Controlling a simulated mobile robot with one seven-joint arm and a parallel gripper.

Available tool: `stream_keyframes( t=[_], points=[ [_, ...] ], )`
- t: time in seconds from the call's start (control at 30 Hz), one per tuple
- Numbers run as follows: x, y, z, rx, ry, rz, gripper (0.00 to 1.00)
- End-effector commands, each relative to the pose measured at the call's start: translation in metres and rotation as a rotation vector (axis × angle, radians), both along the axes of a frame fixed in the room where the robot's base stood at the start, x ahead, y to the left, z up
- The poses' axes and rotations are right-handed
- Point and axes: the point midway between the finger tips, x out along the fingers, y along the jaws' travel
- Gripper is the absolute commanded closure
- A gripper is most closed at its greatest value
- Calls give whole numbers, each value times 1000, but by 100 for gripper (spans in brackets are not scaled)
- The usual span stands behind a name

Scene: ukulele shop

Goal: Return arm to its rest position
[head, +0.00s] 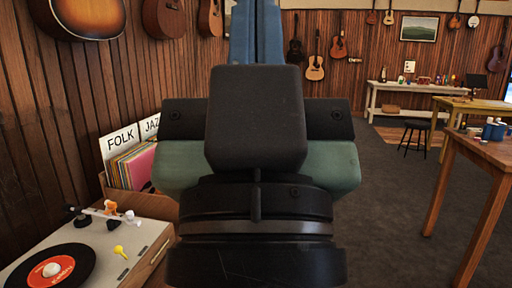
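My gripper (257,30) fills the middle of the head view, seen from behind. Its black wrist is at the bottom, with a black block, a dark crossbar and green side parts above it. Two blue fingers rise side by side at the centre and run out of the top edge. They look closed together, and I see nothing between them. The fingertips are out of the picture. The black block hides the base of the fingers.
A record player (115,237) stands close at lower left, beside a crate of records (133,165). A wooden table (490,150) is at right. A white bench (425,88) and stool (414,132) are farther back. Guitars hang on the walls. Grey floor (395,190) is open right of centre.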

Motion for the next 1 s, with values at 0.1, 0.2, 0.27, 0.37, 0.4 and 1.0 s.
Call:
stream_keyframes(
  t=[0.1,0.2,0.27,0.37,0.4,1.0],
  points=[
    [0,0,54,-1,0,1,100],
    [0,0,85,-1,0,1,100],
    [0,0,103,0,0,1,100],
    [0,0,133,0,0,1,100],
    [0,0,145,0,0,1,100],
    [0,1,197,-1,0,2,100]
  ],
)
